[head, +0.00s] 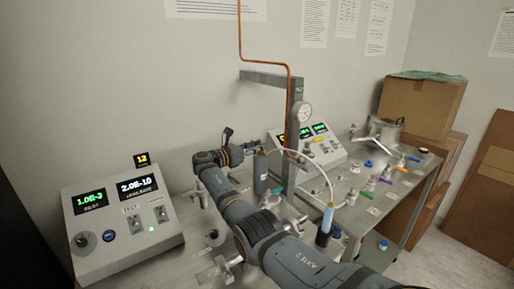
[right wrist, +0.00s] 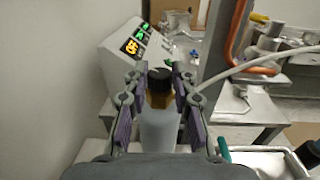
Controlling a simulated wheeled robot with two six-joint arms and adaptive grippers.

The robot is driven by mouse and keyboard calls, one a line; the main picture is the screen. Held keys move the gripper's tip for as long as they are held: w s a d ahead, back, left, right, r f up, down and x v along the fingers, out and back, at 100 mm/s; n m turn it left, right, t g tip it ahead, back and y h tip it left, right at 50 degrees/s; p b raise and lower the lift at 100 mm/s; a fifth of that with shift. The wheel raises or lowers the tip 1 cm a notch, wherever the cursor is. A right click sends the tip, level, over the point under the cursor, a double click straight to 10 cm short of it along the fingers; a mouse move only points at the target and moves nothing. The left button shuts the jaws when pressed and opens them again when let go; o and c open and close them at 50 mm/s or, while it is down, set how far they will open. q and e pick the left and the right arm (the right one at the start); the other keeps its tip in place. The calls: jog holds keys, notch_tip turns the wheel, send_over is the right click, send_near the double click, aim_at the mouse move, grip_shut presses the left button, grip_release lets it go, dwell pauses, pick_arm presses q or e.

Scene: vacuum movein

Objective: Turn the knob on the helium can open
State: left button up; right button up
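The helium can appears to be the grey cylinder (head: 261,175) standing on the bench left of the metal post. In the right wrist view its pale body (right wrist: 158,130), yellow neck and black knob (right wrist: 160,82) show straight ahead. My right gripper (head: 243,146) is beside the can's top in the head view. In the right wrist view its two fingers (right wrist: 160,70) are apart, one on each side of the neck and knob, with a gap visible. I cannot tell whether the knob lies fully between the fingertips. My left gripper is not in view.
A console with lit displays (head: 125,210) stands at left. A copper pipe (head: 265,62) runs down to a post with a gauge (head: 305,112). Cardboard boxes (head: 420,105) stand at right.

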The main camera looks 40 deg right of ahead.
jog(key=o, duration=0.4)
jog(key=a, duration=1.2)
jog(key=shift+w, duration=0.35)
